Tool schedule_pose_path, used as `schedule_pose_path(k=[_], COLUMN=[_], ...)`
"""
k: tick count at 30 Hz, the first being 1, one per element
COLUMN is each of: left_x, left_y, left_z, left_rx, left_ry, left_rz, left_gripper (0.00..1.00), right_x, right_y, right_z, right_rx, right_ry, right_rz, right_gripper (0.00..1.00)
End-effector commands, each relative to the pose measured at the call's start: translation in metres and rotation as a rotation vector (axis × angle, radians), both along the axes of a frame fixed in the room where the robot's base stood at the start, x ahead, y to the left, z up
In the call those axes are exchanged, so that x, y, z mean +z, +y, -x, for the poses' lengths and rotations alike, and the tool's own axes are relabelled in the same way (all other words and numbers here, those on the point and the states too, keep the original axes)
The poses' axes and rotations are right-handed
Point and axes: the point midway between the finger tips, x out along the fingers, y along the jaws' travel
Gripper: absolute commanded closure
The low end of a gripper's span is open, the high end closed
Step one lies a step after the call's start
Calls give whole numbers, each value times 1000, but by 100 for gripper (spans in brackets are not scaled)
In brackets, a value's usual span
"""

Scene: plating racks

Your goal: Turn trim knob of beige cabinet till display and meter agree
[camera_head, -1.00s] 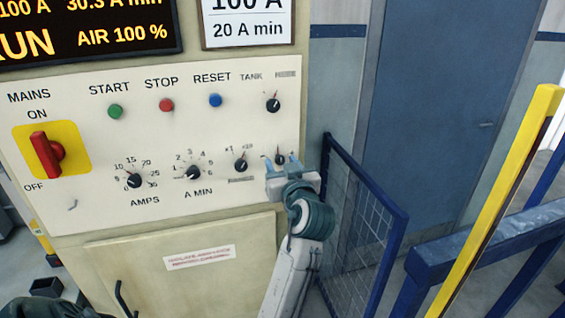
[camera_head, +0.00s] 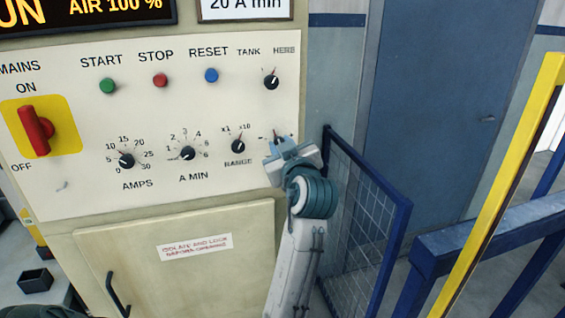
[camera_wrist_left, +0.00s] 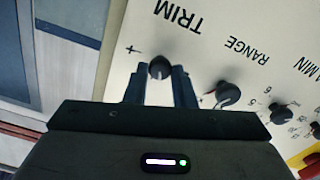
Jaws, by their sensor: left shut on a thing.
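The beige cabinet (camera_head: 190,222) has a pale control panel. Its trim knob is small and black, at the panel's lower right, and shows in the left wrist view (camera_wrist_left: 160,68) below the word TRIM. My left gripper (camera_head: 279,146) is at this knob, its two fingers on either side of it, shut on it. The gripper partly hides the knob and its label in the head view. The dark display (camera_head: 85,14) with yellow text is cut off at the top; only part of "RUN" and "AIR 100 %" show. I see no meter face. My right gripper is not in view.
The range knob (camera_head: 238,146) is just left of my gripper, with A MIN (camera_head: 187,153) and AMPS (camera_head: 126,160) dials farther left. The tank knob (camera_head: 271,82) is above. A blue mesh guard (camera_head: 365,210) stands close right of my arm.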

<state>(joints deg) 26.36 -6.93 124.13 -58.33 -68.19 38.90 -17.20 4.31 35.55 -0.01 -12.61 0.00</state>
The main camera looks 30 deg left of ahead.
Motion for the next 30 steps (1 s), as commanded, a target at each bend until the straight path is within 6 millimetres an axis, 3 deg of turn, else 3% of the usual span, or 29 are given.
schedule_pose_path(k=[1, 3, 15, 30], left_x=[-8, -7, -3, 3], left_y=[0, 0, 0, 0], left_z=[-1, -1, -1, -2], left_rx=[-1, -1, -5, -8], left_ry=[-39, -90, -361, -541], left_rz=[26, 68, 300, 451], left_gripper=[100, 100, 100, 100], right_x=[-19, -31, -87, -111], right_y=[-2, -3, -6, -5], right_z=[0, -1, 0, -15], right_rx=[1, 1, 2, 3], right_ry=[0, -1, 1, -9], right_rz=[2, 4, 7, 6], right_gripper=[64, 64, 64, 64])
